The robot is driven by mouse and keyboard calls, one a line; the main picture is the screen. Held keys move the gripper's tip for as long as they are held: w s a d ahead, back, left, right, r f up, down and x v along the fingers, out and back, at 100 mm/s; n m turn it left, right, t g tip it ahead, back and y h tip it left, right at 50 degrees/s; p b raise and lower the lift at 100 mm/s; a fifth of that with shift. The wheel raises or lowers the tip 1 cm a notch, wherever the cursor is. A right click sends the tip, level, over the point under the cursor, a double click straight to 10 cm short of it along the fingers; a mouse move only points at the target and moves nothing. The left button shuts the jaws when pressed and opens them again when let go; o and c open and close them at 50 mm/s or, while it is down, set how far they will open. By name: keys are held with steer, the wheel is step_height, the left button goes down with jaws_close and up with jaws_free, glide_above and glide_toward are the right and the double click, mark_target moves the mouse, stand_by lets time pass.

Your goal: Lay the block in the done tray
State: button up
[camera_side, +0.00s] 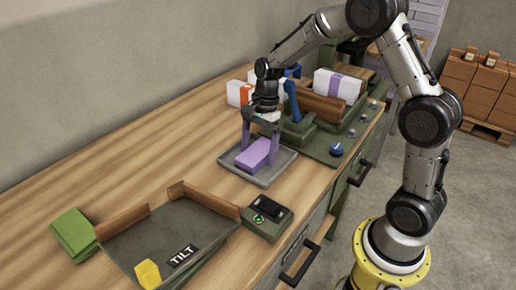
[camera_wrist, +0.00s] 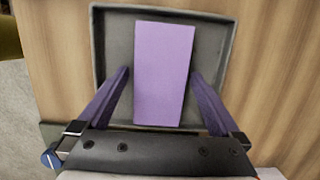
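A purple block (camera_side: 257,154) lies in a small grey tray (camera_side: 232,168) on the wooden bench. In the wrist view the block (camera_wrist: 163,62) lies lengthwise within the small tray (camera_wrist: 113,42). My gripper (camera_side: 261,142) points down over this tray, its purple fingers on either side of the block. In the wrist view my gripper (camera_wrist: 159,73) is open, with a clear gap at the left finger and a narrower one at the right. No tray in view has a readable "done" label.
A control box (camera_side: 266,217) stands between the trays. A green fixture (camera_side: 318,145) with blue parts stands close behind my gripper.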

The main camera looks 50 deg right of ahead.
mark_target(264, 146)
steer(key=v, duration=1.3)
steer(key=s+a+r+n+t+h, duration=0.1)
steer(key=s+a+r+n, duration=0.1)
steer(key=s+n, duration=0.3)
steer(key=s+a+r+n+t+h, duration=0.1)
steer(key=s+a+r+n, duration=0.15)
steer(key=s, duration=0.35)
steer(key=s+a+f+n+t, duration=0.1)
steer(key=s+f+n+t, duration=0.1)
steer(key=s+n, duration=0.8)
steer(key=s+t, duration=0.1)
steer(key=s, duration=0.1)
steer(key=shift+s+a+f+t, duration=0.15)
steer(key=shift+s+a+t, duration=0.05)
steer(key=shift+s+t, duration=0.1)
